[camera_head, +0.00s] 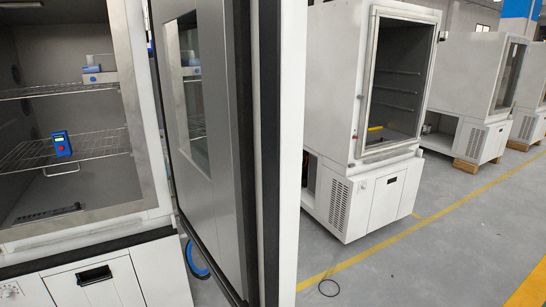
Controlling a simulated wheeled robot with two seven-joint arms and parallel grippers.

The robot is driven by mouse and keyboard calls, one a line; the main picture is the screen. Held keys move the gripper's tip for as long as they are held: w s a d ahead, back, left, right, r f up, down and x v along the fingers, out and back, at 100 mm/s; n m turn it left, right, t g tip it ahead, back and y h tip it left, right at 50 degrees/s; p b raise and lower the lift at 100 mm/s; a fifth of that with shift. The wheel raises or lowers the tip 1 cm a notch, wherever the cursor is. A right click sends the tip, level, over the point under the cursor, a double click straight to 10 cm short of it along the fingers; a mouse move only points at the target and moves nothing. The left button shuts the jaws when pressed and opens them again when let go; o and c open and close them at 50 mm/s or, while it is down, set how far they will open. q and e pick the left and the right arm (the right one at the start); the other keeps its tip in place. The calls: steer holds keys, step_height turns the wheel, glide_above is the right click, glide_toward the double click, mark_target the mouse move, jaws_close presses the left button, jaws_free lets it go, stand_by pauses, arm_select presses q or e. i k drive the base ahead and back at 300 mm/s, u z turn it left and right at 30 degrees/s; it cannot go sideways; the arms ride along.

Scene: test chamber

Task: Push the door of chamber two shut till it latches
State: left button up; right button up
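The nearest test chamber (136,85) stands at the left, with its front open and its interior in plain view. Its door (218,205), a thick grey panel with a window and black seal, stands wide open at the chamber's right side. The door's white edge (291,150) faces me. No chamber number is readable, so I cannot tell from markings which is chamber two. The latch cannot be made out. Neither of my grippers is in view.
Inside the chamber, a blue device (62,144) sits on a wire shelf (100,146). A blue curved item (196,262) is low beside the door. More white chambers (330,75) stand at the right.

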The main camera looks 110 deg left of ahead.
mark_target(230, 74)
steer(key=i, duration=0.55)
steer(key=u, duration=4.55)
steer(key=k, duration=1.05)
steer(key=z, duration=0.95)
steer(key=i, duration=1.3)
steer(key=u, duration=0.9)
steer(key=i, duration=0.6)
steer(key=u, duration=0.6)
